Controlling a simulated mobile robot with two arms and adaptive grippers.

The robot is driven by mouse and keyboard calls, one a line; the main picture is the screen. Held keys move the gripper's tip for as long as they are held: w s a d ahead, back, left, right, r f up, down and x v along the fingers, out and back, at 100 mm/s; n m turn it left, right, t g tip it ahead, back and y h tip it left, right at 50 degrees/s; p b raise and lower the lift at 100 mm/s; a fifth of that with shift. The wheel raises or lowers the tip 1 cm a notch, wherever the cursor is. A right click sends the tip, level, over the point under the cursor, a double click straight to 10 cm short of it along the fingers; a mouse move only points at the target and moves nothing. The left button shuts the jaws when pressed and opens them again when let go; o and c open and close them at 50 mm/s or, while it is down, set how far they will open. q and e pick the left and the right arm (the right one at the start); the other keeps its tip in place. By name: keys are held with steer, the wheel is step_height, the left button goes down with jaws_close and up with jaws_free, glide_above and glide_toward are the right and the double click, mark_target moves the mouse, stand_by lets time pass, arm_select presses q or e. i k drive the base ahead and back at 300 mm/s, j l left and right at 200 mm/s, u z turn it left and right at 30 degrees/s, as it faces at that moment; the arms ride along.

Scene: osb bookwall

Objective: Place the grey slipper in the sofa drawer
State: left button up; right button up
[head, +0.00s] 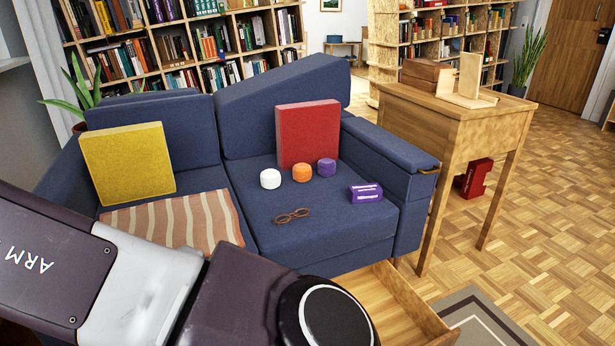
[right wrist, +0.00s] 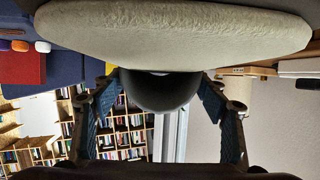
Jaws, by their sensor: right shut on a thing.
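In the right wrist view my right gripper (right wrist: 160,95) is shut on the grey slipper. The grey slipper (right wrist: 170,30) has a broad pale sole across the top of that view and a dark rounded part between the two fingers. In the head view the wooden sofa drawer (head: 422,312) is pulled open at the front of the blue sofa (head: 275,225). My arm hides its left part, and the visible inside looks empty. Neither gripper shows in the head view, so I cannot tell how far the slipper is from the drawer.
On the sofa lie a yellow cushion (head: 127,163), a red cushion (head: 307,133), a striped blanket (head: 175,222), brown glasses (head: 292,215), a purple box (head: 365,193) and small round items (head: 302,172). A wooden table (head: 455,115) stands right.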

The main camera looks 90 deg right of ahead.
mark_target(374, 313)
steer(key=k+l, duration=0.2)
steer(key=l, duration=0.15)
steer(key=k+l+z, duration=0.1)
steer(key=l, duration=0.25)
steer(key=k+l, duration=0.3)
steer(key=z, duration=1.9)
steer(key=l, duration=0.1)
